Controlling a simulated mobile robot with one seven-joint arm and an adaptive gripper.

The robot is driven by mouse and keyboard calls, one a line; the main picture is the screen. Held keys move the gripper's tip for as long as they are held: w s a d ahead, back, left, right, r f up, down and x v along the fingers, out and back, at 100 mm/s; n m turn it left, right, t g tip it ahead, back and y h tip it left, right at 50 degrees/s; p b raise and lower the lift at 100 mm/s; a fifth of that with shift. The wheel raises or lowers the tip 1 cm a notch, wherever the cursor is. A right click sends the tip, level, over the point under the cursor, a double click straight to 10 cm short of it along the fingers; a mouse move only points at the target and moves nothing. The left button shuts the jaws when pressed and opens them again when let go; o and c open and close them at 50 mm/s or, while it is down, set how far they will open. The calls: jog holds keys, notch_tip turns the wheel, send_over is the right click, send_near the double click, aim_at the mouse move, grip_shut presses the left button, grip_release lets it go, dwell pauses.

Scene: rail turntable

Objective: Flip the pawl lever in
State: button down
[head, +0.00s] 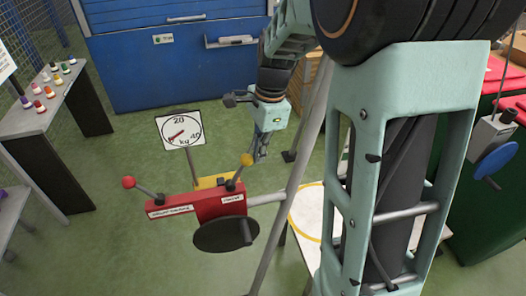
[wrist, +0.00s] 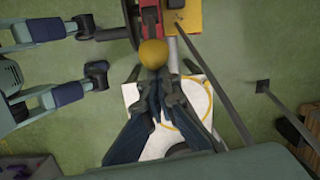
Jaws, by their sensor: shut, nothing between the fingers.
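A red housing (head: 198,207) carries two levers and white labels that are too small to read surely. One lever has a yellow ball knob (head: 246,160) at the housing's right end. The other has a red ball knob (head: 128,183) and leans out to the left. I cannot tell from the labels which is the pawl lever. My gripper (head: 261,157) points down just right of the yellow knob. In the wrist view my gripper (wrist: 157,82) is shut and empty, with the yellow knob (wrist: 153,53) right at its fingertips. Contact cannot be told.
A dial sign (head: 180,130) stands behind the housing, and a black disc (head: 226,234) with a handle is on its front. A white board with a yellow ring (head: 305,212) lies to the right. A table with small coloured items (head: 43,115) is at left.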

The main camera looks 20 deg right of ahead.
aim_at(247, 154)
jog(key=shift+a+r, duration=0.1)
jog(key=a+r+h+p, duration=0.1)
jog(key=a+h+p, duration=0.1)
jog(key=a+h, duration=0.1)
jog(key=shift+r+p, duration=0.35)
jog(key=shift+r, duration=0.05)
jog(key=shift+a+r, duration=0.2)
jog(key=shift+a, duration=0.6)
jog(key=a+h, duration=0.2)
jog(key=h, duration=0.1)
jog(key=shift+a, duration=0.1)
jog(key=a+h+b, duration=0.4)
jog(key=a+h, duration=0.1)
jog(key=a, duration=0.1)
jog(key=shift+f, duration=0.25)
jog(key=shift+a+f, duration=0.1)
jog(key=shift+a, duration=0.15)
